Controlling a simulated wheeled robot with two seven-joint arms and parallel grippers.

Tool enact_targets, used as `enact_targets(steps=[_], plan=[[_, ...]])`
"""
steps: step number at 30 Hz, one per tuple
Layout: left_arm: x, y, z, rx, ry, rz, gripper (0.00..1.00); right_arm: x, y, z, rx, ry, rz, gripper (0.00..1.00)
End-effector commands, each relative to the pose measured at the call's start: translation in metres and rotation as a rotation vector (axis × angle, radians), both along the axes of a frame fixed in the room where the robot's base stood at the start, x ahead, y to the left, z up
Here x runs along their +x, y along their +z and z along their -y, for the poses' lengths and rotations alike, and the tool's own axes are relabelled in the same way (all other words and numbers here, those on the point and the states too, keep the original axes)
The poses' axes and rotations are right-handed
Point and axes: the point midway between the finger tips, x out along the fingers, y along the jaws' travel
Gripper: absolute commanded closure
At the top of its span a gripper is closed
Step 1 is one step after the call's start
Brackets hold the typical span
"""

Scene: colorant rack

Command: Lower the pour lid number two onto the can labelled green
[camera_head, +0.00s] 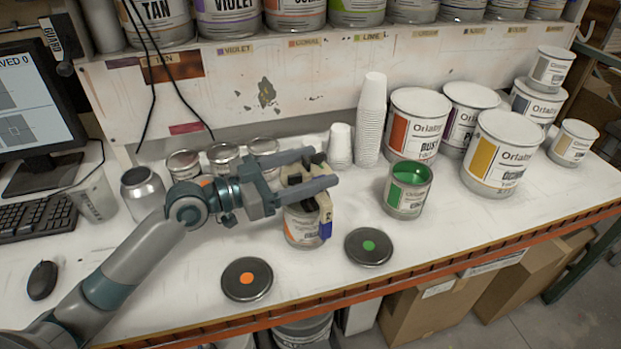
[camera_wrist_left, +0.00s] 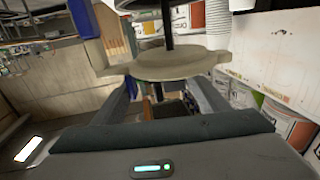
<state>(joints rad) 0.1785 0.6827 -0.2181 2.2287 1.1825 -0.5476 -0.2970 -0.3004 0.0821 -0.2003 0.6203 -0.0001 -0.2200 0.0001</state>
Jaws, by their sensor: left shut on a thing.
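My left gripper (camera_head: 322,168) is shut on a pour lid (camera_head: 325,206), a dark and cream piece with a blue end. In the left wrist view the pour lid (camera_wrist_left: 168,64) is a pale disc with side tabs and a dark stem, held between the fingers. In the head view it overlaps the top of a can with an orange label (camera_head: 299,228); I cannot tell whether they touch. The can labelled green (camera_head: 405,202) stands open to the right, with green paint inside. The number on the pour lid is too small to read surely. My right gripper is not in view.
Flat lids with an orange dot (camera_head: 247,279) and a green dot (camera_head: 368,247) lie near the counter's front edge. White cup stacks (camera_head: 371,120) and large colorant cans (camera_head: 415,128) stand behind. A metal can (camera_head: 143,192) is at left.

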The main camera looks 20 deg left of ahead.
Motion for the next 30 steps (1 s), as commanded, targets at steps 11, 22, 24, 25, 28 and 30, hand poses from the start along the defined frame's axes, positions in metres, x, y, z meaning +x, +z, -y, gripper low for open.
enact_targets(steps=[11, 22, 24, 25, 28, 30], plan=[[0.0, 0.002, 0.0, 0.0, 0.0, 0.001, 0.56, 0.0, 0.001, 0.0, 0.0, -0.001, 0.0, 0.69], [0.0, 0.015, 0.0, -0.001, 0.0, 0.001, 0.56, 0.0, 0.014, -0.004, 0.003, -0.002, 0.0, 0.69], [0.0, 0.02, 0.0, 0.0, 0.0, 0.0, 0.56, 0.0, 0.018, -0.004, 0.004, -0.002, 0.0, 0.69], [0.0, 0.022, 0.0, 0.0, 0.0, 0.0, 0.56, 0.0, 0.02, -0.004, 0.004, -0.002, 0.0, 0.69], [0.0, 0.029, 0.0, 0.001, 0.001, 0.001, 0.56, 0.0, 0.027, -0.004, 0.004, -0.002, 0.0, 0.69], [0.0, 0.033, 0.0, 0.0, 0.001, 0.001, 0.56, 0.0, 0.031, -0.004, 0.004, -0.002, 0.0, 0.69]])
